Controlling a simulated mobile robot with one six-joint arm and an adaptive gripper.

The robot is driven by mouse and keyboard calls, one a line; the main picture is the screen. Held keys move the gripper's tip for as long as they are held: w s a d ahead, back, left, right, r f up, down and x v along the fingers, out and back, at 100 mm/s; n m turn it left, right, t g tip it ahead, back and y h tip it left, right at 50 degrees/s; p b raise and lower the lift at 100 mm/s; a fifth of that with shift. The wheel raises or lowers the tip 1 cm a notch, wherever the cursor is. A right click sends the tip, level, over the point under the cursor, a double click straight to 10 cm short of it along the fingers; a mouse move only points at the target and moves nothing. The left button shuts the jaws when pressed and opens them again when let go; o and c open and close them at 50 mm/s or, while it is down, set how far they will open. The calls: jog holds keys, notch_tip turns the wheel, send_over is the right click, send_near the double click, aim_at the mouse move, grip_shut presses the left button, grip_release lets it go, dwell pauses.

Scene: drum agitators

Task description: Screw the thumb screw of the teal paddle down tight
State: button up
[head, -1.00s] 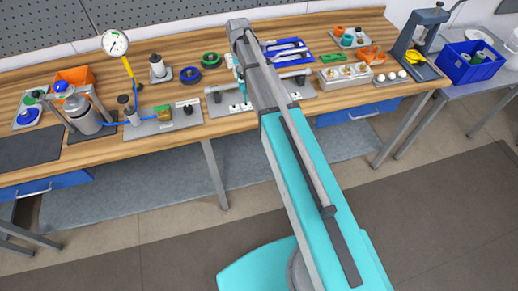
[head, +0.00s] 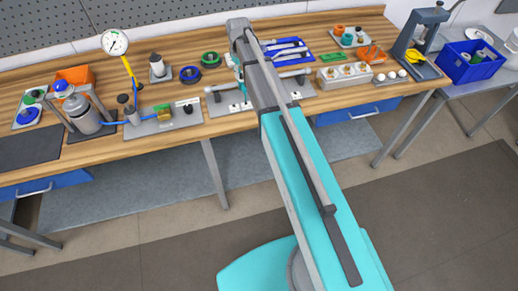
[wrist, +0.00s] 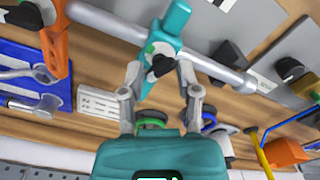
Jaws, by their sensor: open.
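The teal paddle (wrist: 172,22) sits on a grey shaft (wrist: 112,25) in the wrist view. Its black thumb screw (wrist: 162,64) shows near the middle of that view. My gripper (wrist: 160,70) is open, with one finger on each side of the thumb screw. I cannot tell whether either finger touches it. In the head view, part of the teal paddle (head: 239,73) shows just left of my arm, and the shaft (head: 222,89) comes out on both sides. My arm hides the gripper and thumb screw there.
A blue tray with metal tools (head: 288,50) lies behind the shaft. A plate with a black knob (head: 187,108) lies further left, and a grey block with several fittings (head: 343,77) stands right.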

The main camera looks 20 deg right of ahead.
jog(key=n, duration=0.5)
jog(key=shift+r+n, duration=0.1)
jog(key=shift+n, duration=0.2)
notch_tip(320, 180, up, 14)
jog(key=p, duration=1.4)
jog(key=s+f+m+b, duration=0.3)
jog(key=s+m, duration=0.2)
jog(key=s, duration=0.5)
jog(key=s+f+m+b, duration=0.3)
jog(key=s+m, duration=0.2)
jog(key=s, duration=0.6)
jog(key=s+f+b, duration=0.2)
jog(key=f+b, duration=1.1)
jog(key=s+f+m+b, duration=0.1)
jog(key=s+f+b, duration=0.1)
jog(key=f+b, duration=1)
jog(key=shift+f+b, duration=0.35)
jog(key=shift+f, duration=0.1)
jog(key=shift+s, duration=0.25)
